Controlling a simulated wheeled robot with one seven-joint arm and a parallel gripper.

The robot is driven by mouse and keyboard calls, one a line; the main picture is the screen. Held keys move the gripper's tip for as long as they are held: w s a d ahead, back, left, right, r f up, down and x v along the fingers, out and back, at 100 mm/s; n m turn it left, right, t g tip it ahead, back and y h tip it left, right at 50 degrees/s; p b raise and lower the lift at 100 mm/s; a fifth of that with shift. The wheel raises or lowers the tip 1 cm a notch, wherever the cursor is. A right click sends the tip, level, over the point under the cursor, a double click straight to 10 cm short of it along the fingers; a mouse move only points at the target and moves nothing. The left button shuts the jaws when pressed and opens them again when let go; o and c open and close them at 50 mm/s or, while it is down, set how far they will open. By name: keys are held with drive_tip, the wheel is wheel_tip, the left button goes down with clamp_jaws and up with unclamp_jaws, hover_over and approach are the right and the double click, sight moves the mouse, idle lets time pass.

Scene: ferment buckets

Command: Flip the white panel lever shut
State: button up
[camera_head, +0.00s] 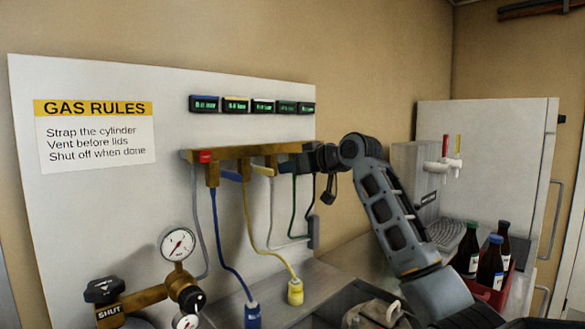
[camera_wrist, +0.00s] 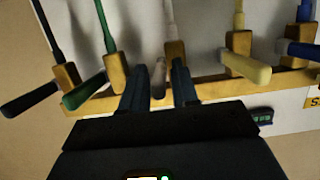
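The white panel lever (camera_wrist: 158,78) sticks out from its brass valve on the manifold in the wrist view. It lies between the two fingers of my gripper (camera_wrist: 160,88). The fingers are apart, with gaps beside the lever, and I cannot tell whether either touches it. In the head view my gripper (camera_head: 300,161) is at the right part of the brass manifold (camera_head: 230,153) and hides the white lever there. A pale hose (camera_head: 271,205) hangs from the manifold near it.
In the wrist view, a green lever (camera_wrist: 85,92) and a black lever (camera_wrist: 28,107) are to the left, and a yellow lever (camera_wrist: 250,68) and a blue lever (camera_wrist: 300,50) to the right. A pressure gauge (camera_head: 178,244) and a red crate (camera_head: 497,290) with bottles stand lower down.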

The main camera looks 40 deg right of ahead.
drive_tip(key=shift+o, duration=0.6)
drive_tip(key=b+v, duration=0.1)
drive_tip(key=v, duration=0.6)
drive_tip(key=shift+s, duration=0.35)
